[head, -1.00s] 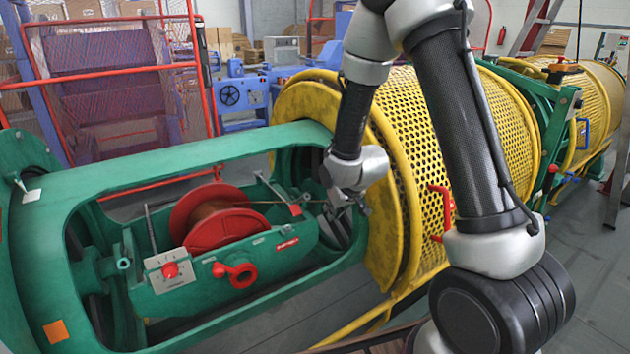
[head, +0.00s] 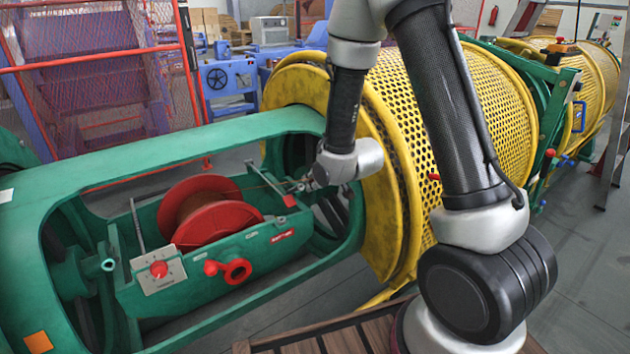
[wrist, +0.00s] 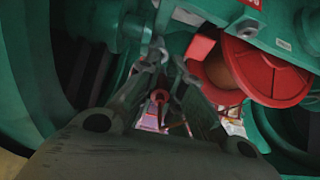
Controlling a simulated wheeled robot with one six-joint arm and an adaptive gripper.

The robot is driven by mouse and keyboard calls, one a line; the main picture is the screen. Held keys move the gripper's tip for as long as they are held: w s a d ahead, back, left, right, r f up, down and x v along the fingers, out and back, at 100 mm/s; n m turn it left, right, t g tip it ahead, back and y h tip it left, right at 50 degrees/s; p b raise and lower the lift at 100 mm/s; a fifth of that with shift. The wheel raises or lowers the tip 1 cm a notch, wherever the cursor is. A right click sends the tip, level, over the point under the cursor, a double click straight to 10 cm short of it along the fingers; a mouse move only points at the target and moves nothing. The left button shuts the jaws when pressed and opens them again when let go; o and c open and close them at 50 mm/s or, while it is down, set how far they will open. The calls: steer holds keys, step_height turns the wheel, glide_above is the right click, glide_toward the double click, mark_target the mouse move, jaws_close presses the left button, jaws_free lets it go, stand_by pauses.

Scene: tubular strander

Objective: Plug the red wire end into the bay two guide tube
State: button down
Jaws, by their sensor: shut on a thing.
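My gripper (head: 302,186) is at the right end of the green bay, just above the cradle's end. A thin copper-coloured wire (head: 262,178) runs from the red spool (head: 202,212) to its fingers. In the wrist view, the fingers (wrist: 164,68) are nearly together; the red spool flange (wrist: 272,65) is at upper right. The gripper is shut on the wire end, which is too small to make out. A red ring-shaped part (wrist: 158,98) shows between the finger links; I cannot tell what it is. I cannot identify the guide tube.
The green cradle (head: 200,262) carries a red handle (head: 236,270) and a white plate with a red knob (head: 158,269). The green bay frame (head: 215,132) surrounds it. A yellow perforated drum (head: 400,130) stands right of the bay, behind my arm. Grey floor (head: 575,270) is open at right.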

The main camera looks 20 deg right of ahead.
mark_target(307, 184)
steer(key=shift+x, duration=1.95)
steer(key=shift+w+a+f, duration=0.15)
steer(key=shift+w+f, duration=0.2)
stand_by(0.6)
steer(key=c, duration=1.5)
jaws_free()
steer(key=v, duration=0.7)
steer(key=shift+s+r, duration=0.1)
steer(key=shift+r, duration=0.05)
